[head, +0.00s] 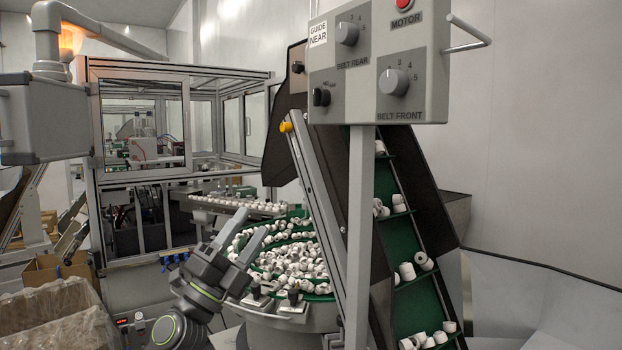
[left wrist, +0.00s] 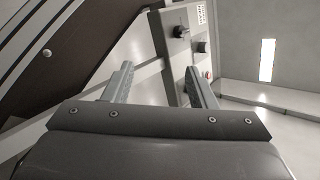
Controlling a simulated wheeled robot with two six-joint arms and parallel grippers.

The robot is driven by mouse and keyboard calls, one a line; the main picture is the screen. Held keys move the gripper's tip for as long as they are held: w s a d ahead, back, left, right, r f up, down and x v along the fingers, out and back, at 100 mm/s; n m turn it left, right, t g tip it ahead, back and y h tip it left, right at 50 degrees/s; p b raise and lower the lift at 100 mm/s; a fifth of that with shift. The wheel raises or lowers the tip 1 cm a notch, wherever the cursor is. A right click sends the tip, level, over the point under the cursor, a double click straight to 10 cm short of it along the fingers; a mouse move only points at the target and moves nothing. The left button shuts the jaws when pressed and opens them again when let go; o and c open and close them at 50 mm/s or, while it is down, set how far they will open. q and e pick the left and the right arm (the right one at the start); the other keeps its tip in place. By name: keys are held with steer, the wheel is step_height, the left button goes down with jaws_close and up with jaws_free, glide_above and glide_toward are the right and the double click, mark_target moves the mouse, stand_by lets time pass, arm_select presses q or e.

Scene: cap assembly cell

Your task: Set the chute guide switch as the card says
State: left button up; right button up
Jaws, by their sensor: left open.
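The card (head: 318,34) reads "GUIDE NEAR" and sits at the top left of the grey control panel (head: 377,60). Below it on the panel is a small black switch knob (head: 321,97); its own label is too small to read, so I cannot tell its setting. My left gripper (head: 250,228) is open and empty, low in front of the bowl of white caps, well below and left of the panel. In the left wrist view, the open fingers (left wrist: 158,85) point toward the panel (left wrist: 185,62), which is apart from them.
The panel also bears a "BELT REAR" dial (head: 347,33), a "BELT FRONT" dial (head: 394,82) and a red "MOTOR" button (head: 404,4). A grey post (head: 359,230) holds it up. The green cap conveyor (head: 415,305) rises behind. A yellow-ended part (head: 286,127) is left of the panel.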

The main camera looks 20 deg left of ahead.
mark_target(314, 96)
arm_select(q)
steer(key=d+r+m+g+h, duration=0.35)
steer(key=r+m+g, duration=0.3)
steer(key=m, duration=0.25)
steer(key=d+r+m+g+h, duration=0.2)
steer(key=r+m+g+h, duration=0.25)
steer(key=r+m, duration=0.4)
steer(key=s+a+r+t+y, duration=0.1)
steer(key=s+a+r+y, duration=0.1)
steer(key=a+r+y, duration=0.65)
steer(key=shift+m, duration=0.45)
steer(key=p+x, duration=0.6)
steer(key=x, duration=1.1)
steer(key=shift+w+d+r+p, duration=0.1)
steer(key=shift+d+p, duration=0.15)
steer(key=shift+p, duration=0.1)
steer(key=c, duration=1)
